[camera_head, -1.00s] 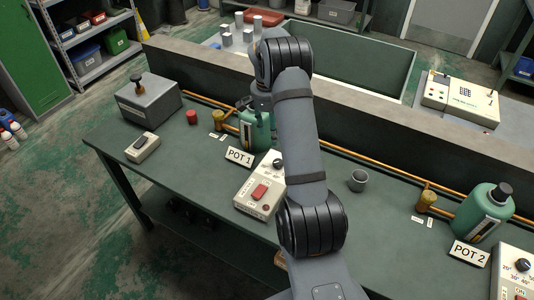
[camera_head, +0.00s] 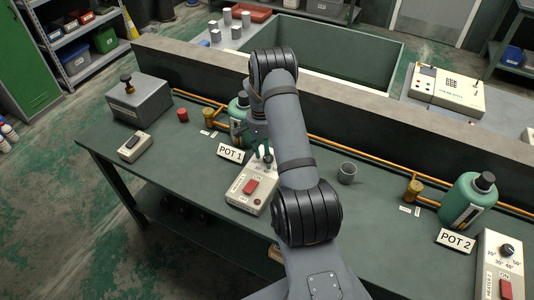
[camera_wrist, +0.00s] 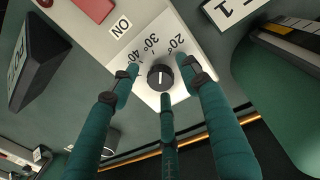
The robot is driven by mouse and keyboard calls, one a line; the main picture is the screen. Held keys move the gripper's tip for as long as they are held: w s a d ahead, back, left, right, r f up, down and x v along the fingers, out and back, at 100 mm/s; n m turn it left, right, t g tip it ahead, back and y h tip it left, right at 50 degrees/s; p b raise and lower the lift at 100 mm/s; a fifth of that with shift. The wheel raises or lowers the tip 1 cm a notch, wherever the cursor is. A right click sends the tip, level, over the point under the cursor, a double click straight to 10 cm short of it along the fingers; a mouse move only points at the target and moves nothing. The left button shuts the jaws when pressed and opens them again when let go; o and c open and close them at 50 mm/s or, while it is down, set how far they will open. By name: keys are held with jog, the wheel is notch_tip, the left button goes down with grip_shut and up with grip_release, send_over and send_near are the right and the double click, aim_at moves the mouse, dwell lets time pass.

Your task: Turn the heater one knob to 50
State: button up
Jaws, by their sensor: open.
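Heater one (camera_head: 244,190) is the beige box with a red switch beside the POT 1 sign; my arm hides part of it. Its round black knob (camera_wrist: 160,78) shows in the wrist view, with 20°, 30° and 40° marks around it. The knob's white line points roughly toward 30°; I cannot read its exact setting. The 50 mark is not visible. My gripper (camera_head: 263,158) is low over the knob end of heater one. In the wrist view its teal fingers (camera_wrist: 163,88) are spread around the knob; I cannot tell whether any touch it.
A green bottle (camera_head: 239,120) stands behind the POT 1 sign (camera_head: 230,152), close to my gripper. A grey cup (camera_head: 347,173) stands right of my arm. A second heater (camera_head: 500,266) is at far right. Orange pipes (camera_head: 345,148) run along the back wall.

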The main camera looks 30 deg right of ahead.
jog(key=c, duration=0.3)
jog(key=c, duration=0.8)
jog(key=shift+s, duration=0.1)
jog(key=shift+c, duration=0.3)
